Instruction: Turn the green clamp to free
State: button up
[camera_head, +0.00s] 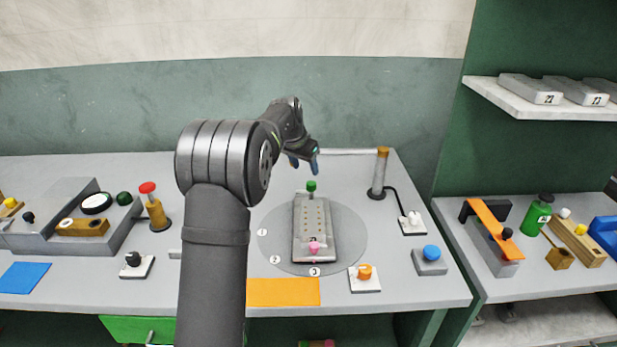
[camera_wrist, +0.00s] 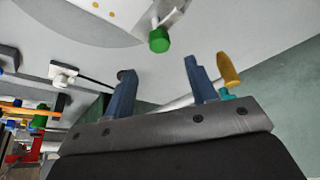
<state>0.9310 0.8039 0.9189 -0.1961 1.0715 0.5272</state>
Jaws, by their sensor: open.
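The green clamp (camera_head: 311,186) is a small green knob at the far end of a grey plate (camera_head: 299,228) with rows of yellow dots. The plate lies on a round grey disc (camera_head: 350,240) marked with numbers. A pink knob (camera_head: 314,247) is at the plate's near end. In the wrist view the green clamp (camera_wrist: 159,40) shows beyond the fingers, between them and apart from them. My gripper (camera_head: 303,163) is open and empty, above and behind the clamp in the head view. Its two blue fingers also show in the wrist view (camera_wrist: 158,80).
A post with an orange top (camera_head: 381,168) stands right of the disc, with a cable to a white switch (camera_head: 411,222). A red-topped post (camera_head: 154,207) stands at left. An orange mat (camera_head: 283,292), an orange knob (camera_head: 364,272) and a blue button (camera_head: 431,254) are in front.

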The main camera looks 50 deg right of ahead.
aim_at(311, 183)
jog(key=v, duration=0.9)
jog(key=x, duration=1.7)
jog(key=shift+f, duration=0.25)
jog(key=shift+r, duration=0.1)
jog(key=shift+n, duration=0.6)
jog(key=shift+s+d+n+t+y, duration=0.1)
jog(key=shift+n+t+y, duration=0.4)
jog(key=shift+n, duration=1)
jog(key=shift+s+n+t+y, duration=0.1)
jog(key=shift+n+t+y, duration=0.1)
jog(key=shift+n+t, duration=0.95)
notch_tip(311, 183, up, 10)
jog(key=s+a+n, duration=0.1)
jog(key=s+a, duration=0.1)
jog(key=s, duration=0.1)
jog(key=shift+a+g, duration=0.35)
jog(key=shift+g, duration=0.1)
